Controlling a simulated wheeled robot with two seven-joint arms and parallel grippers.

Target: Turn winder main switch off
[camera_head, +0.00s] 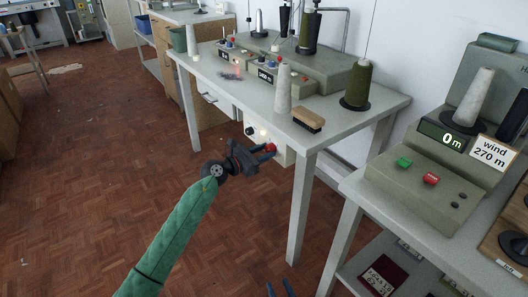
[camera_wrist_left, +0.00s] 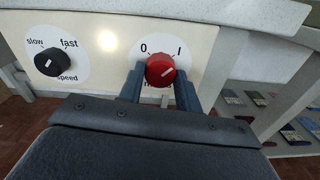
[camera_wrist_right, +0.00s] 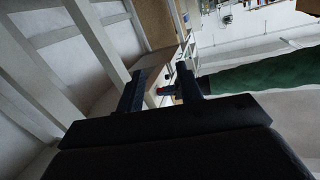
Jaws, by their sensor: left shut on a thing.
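The main switch is a red rotary knob (camera_wrist_left: 160,69) on a cream panel (camera_wrist_left: 110,80) under the table edge, with "0" at its upper left and "I" at its upper right. Its white mark slants to the upper right, towards the "I" side. My left gripper (camera_wrist_left: 160,85) is shut on the knob, one finger on each side. In the head view the knob (camera_head: 271,147) shows between the fingertips of my left gripper (camera_head: 266,151). The label below the knob is mostly hidden. My right gripper (camera_wrist_right: 160,90) is open and empty; its fingertips (camera_head: 280,289) show at the bottom of the head view.
A black speed knob (camera_wrist_left: 48,62) sits left of the switch. Above is the winder table (camera_head: 335,103) with thread cones and a brush (camera_head: 308,120). A second table at right bears a winder (camera_head: 420,185) with green and red buttons.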

